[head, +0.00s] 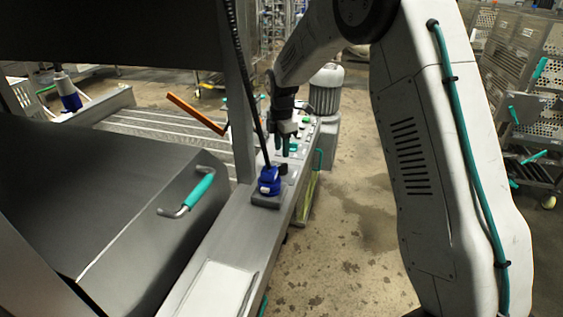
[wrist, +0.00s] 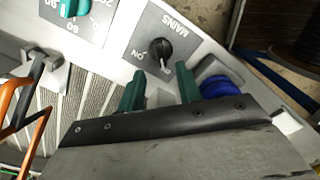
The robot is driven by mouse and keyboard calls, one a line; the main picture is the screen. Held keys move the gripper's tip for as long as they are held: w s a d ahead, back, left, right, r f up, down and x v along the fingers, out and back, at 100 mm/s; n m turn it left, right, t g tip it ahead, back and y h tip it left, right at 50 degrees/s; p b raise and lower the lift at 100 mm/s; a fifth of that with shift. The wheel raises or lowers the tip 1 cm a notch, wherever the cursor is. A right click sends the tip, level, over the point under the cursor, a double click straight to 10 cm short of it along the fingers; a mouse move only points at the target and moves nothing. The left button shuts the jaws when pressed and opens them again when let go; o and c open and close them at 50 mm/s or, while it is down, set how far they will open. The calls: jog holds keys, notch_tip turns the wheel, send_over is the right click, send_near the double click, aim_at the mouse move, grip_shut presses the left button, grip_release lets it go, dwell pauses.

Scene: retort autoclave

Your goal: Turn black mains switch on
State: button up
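The black mains switch (wrist: 160,48) is a round knob on a grey plate marked MAINS, which appears upside down in the wrist view. An ON mark is beside the knob, and a small pale mark shows at its edge nearest my gripper. I cannot tell for sure which position it points to. My gripper (wrist: 160,82) has two green fingers spread apart with nothing between them. The knob lies just beyond the gap between the fingertips, apart from them. In the head view my gripper (head: 286,148) points down over the control panel, and the switch cannot be made out there.
A teal dial (wrist: 70,6) with numbers sits beside the switch plate. A blue round part (wrist: 222,86) is close to the right finger. An orange lever (head: 196,114) and a blue fitting on a black base (head: 268,181) stand near the panel. Open floor lies right.

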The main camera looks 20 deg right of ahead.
aim_at(282, 164)
notch_tip(282, 164, down, 6)
jog(key=shift+f, duration=0.1)
grip_shut()
